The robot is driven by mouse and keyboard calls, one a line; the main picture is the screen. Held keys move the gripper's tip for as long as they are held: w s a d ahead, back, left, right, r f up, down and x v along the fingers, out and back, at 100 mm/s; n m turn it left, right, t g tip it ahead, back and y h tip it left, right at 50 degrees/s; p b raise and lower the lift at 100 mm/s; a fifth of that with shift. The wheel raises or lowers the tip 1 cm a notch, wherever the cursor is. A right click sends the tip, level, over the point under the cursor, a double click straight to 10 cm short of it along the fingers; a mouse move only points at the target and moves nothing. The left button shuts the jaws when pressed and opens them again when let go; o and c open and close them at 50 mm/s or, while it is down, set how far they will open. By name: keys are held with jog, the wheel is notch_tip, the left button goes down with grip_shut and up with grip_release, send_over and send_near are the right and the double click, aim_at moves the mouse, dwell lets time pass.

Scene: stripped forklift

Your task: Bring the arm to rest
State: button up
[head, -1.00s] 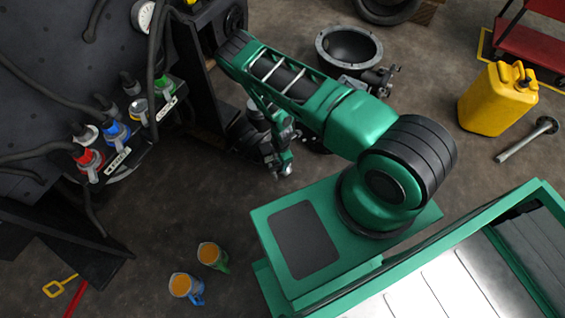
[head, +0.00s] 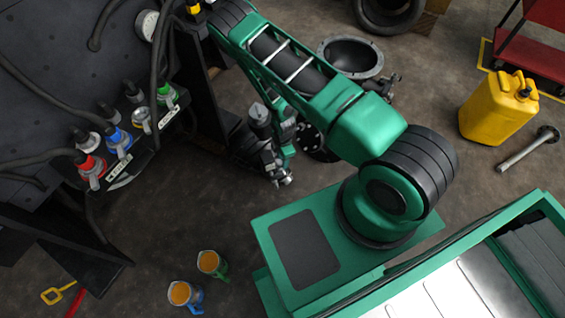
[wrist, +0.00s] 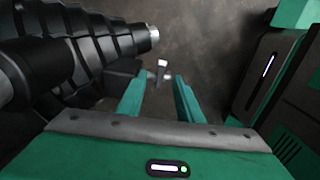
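My gripper (wrist: 160,86) shows in the wrist view with its two green fingers apart and nothing held between them. In the head view my green arm reaches up and left from its mount, bends near the top edge, and its forearm comes back down beside a black ribbed assembly (head: 258,140). The gripper end there is partly hidden. In the wrist view the ribbed black assembly (wrist: 75,45) lies close at the left of the fingers. A small metal end piece (wrist: 161,68) shows beyond the fingertips; I cannot tell its distance.
Coupling levers in several colours, the red one (head: 91,166) lowest, sit on the dark forklift body at left.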

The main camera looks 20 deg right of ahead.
jog(key=shift+r, duration=0.1)
dwell(0.5)
jog(key=w+d+r+m, duration=0.2)
jog(key=r+m, duration=0.1)
jog(key=r, duration=0.6)
jog(key=w+d+r+m, duration=0.1)
jog(key=d+r+m, duration=0.15)
jog(key=r, duration=0.65)
jog(key=w+d+r+m, duration=0.2)
jog(key=d+r+m, duration=0.1)
jog(key=r, duration=0.7)
jog(key=s+d+r+m, duration=0.3)
jog(key=s+r, duration=0.1)
jog(key=r, duration=0.7)
jog(key=s+d+r+m, duration=0.4)
jog(key=s+r+m, duration=0.3)
jog(key=s+r, duration=0.7)
jog(key=s+r+m, duration=0.3)
jog(key=s+r, duration=0.1)
jog(key=s, duration=0.3)
jog(key=s+r+m, duration=0.3)
jog(key=s+r, duration=0.1)
jog(key=s, duration=0.2)
jog(key=shift+s+a, duration=0.4)
